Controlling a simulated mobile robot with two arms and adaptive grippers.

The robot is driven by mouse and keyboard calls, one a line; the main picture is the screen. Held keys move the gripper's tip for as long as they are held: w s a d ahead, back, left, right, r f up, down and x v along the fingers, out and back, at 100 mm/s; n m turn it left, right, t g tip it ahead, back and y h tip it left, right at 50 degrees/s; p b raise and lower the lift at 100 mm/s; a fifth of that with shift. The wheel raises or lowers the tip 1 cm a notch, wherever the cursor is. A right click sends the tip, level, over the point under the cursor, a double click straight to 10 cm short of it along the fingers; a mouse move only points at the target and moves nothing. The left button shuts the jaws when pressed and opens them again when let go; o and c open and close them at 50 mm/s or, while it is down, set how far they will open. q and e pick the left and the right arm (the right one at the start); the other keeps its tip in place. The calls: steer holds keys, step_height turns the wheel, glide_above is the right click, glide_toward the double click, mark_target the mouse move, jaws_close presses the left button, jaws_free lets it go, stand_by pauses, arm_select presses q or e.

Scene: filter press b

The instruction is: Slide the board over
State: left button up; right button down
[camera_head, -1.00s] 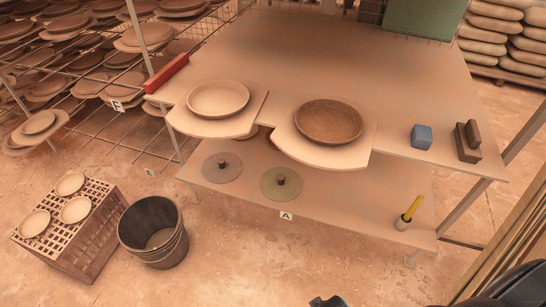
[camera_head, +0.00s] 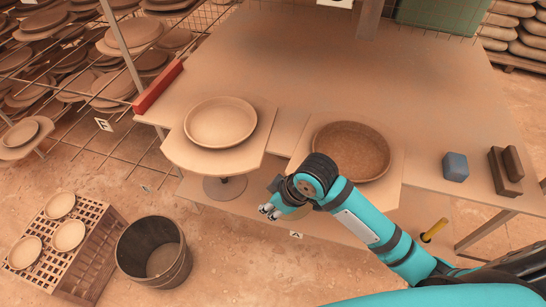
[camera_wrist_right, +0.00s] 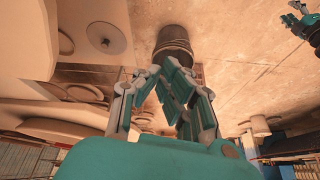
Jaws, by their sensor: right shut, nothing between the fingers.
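The left board (camera_head: 190,160) carries a pale round dish (camera_head: 220,122). The right board (camera_head: 393,160) carries a brown dish (camera_head: 365,145); my right arm hides much of this board's front. My right gripper (camera_head: 268,210) is shut and empty, in front of the table edge near the gap between the boards. Its closed fingers also show in the right wrist view (camera_wrist_right: 160,78). My left gripper (camera_wrist_right: 293,20) appears small at the upper right of that view, its jaws unclear.
A red block (camera_head: 158,87) lies at the table's left edge. A blue cube (camera_head: 455,167) and dark blocks (camera_head: 505,172) stand at the right. A bucket (camera_head: 153,250) and a crate with small dishes (camera_head: 75,280) are on the floor. A rack stands left.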

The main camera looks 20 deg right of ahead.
mark_target(240, 148)
steer(key=w+d+r+n+g+h, duration=0.1)
steer(key=w+d+r, duration=0.3)
steer(key=w+r, duration=0.15)
steer(key=w+d+r+n, duration=0.1)
steer(key=w+d+r, duration=0.25)
steer(key=w, duration=0.35)
arm_select(q)
steer(key=shift+w+r+p, duration=0.45)
steer(key=shift+w+r, duration=0.05)
steer(key=shift+w, duration=0.15)
arm_select(e)
steer(key=x, duration=0.8)
steer(key=shift+a+f, duration=0.35)
steer(key=shift+a, duration=0.05)
steer(key=w+a, duration=0.4)
steer(key=a, duration=0.1)
steer(key=w+a, duration=0.1)
steer(key=a, duration=0.1)
steer(key=shift+w+a, duration=0.5)
steer(key=shift+a, duration=0.05)
arm_select(q)
steer(key=shift+d, duration=0.1)
arm_select(e)
steer(key=shift+r, duration=0.1)
arm_select(q)
steer(key=shift+r, duration=0.1)
